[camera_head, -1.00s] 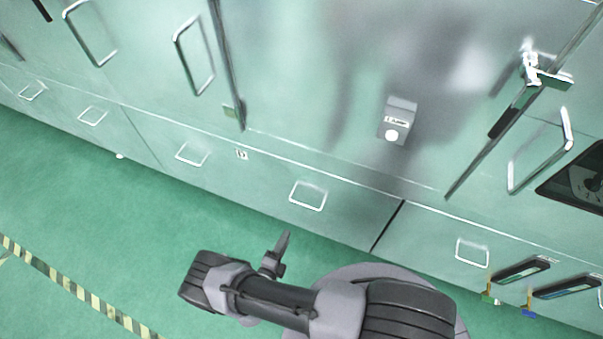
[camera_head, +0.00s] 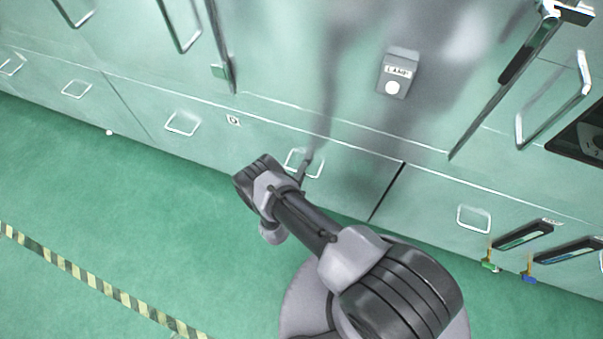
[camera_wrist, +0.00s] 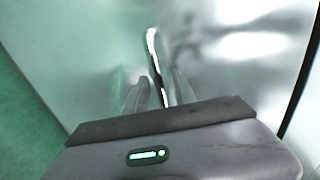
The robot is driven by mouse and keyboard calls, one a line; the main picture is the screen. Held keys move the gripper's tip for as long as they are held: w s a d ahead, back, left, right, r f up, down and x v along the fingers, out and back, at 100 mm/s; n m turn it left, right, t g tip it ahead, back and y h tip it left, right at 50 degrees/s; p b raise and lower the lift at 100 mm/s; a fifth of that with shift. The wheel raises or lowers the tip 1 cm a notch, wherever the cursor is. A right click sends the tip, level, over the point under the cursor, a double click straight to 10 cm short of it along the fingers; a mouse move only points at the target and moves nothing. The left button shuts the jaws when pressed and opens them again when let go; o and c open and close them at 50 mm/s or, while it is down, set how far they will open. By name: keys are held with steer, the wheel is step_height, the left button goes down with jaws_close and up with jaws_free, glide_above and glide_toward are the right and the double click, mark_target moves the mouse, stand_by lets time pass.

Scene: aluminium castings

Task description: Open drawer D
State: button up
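Drawer D is a wide pale-green front low in the cabinet wall, with a small "D" label (camera_head: 233,120) on it. It looks flush with the fronts beside it. It has a silver loop handle left of the label (camera_head: 181,122) and another right of it (camera_head: 291,158). My gripper (camera_head: 306,162) is at the right handle and partly covers it. In the wrist view the bright handle bar (camera_wrist: 153,50) runs down between the two fingers of my gripper (camera_wrist: 158,85). The fingers stand apart, with a gap visible on the left side of the bar.
A grey box labelled "LAMP" with a white button (camera_head: 398,72) is on the upper panel. The green floor (camera_head: 120,210) is open at left, crossed by a striped line (camera_head: 95,287).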

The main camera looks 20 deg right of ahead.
steer(key=shift+c, duration=0.4)
jaws_close()
stand_by(0.9)
